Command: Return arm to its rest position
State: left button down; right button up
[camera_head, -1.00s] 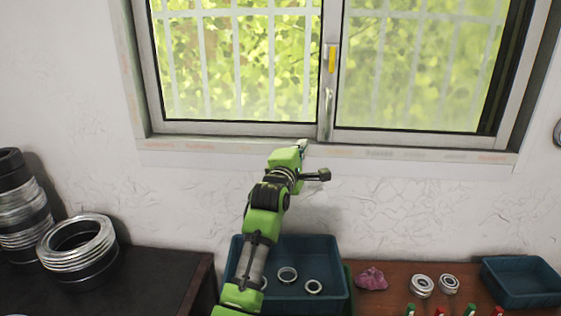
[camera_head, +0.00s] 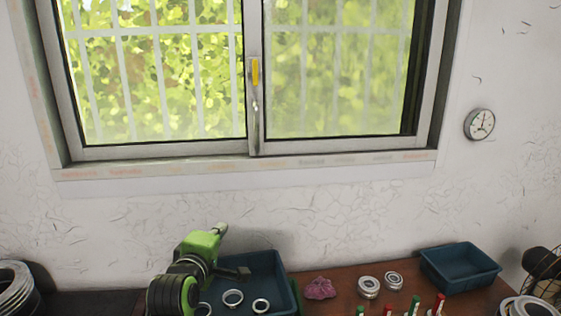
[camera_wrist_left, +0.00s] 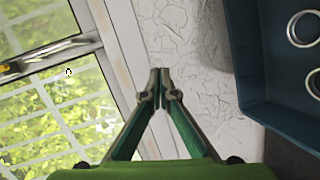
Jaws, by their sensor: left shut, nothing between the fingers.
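My left arm's green and black wrist is at the bottom left of the head view, in front of the left blue bin (camera_head: 270,264). My left gripper (camera_head: 221,229) points up toward the wall under the window. In the left wrist view the fingers of the left gripper (camera_wrist_left: 160,80) meet at their tips with nothing between them. The bin also shows at the right of that view (camera_wrist_left: 247,70), apart from the fingers. My right gripper is in neither view.
Metal rings (camera_head: 233,297) lie in the left bin. A pink lump (camera_head: 320,289), bearings (camera_head: 369,287) and a right blue bin (camera_head: 459,269) sit on the brown table. Larger rings (camera_head: 12,289) stand at the far left. The window (camera_head: 250,155) and a clock (camera_head: 479,124) are behind.

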pick_arm(q)
jog(key=s+f+m+g, duration=0.3)
jog(key=s+f+m, duration=0.1)
jog(key=s+f, duration=0.4)
jog(key=s+a+f+m+g, duration=0.1)
jog(key=s+f+m+g, duration=0.2)
jog(key=s+f, duration=0.6)
jog(key=s+a+f+m+g, duration=0.1)
jog(key=s+f+m+g, duration=0.2)
jog(key=s+f+m, duration=0.3)
jog(key=shift+s+f, duration=0.5)
jog(key=shift+s, duration=0.55)
jog(key=shift+s+f, duration=0.55)
jog(key=shift+s, duration=0.55)
jog(key=shift+s+f, duration=0.5)
jog(key=shift+s, duration=0.55)
jog(key=s+f+m+g, duration=0.3)
jog(key=s+m, duration=0.1)
jog(key=s, duration=0.8)
notch_tip(320, 180, down, 28)
jog(key=s+g, duration=0.2)
jog(key=s, duration=0.1)
jog(key=s+a+f+m, duration=0.1)
jog(key=s+a+f, duration=0.2)
jog(key=s+f, duration=1.2)
jog(key=shift+s+g+y+b, duration=0.3)
jog(key=shift+s+g, duration=0.1)
jog(key=shift+s, duration=0.2)
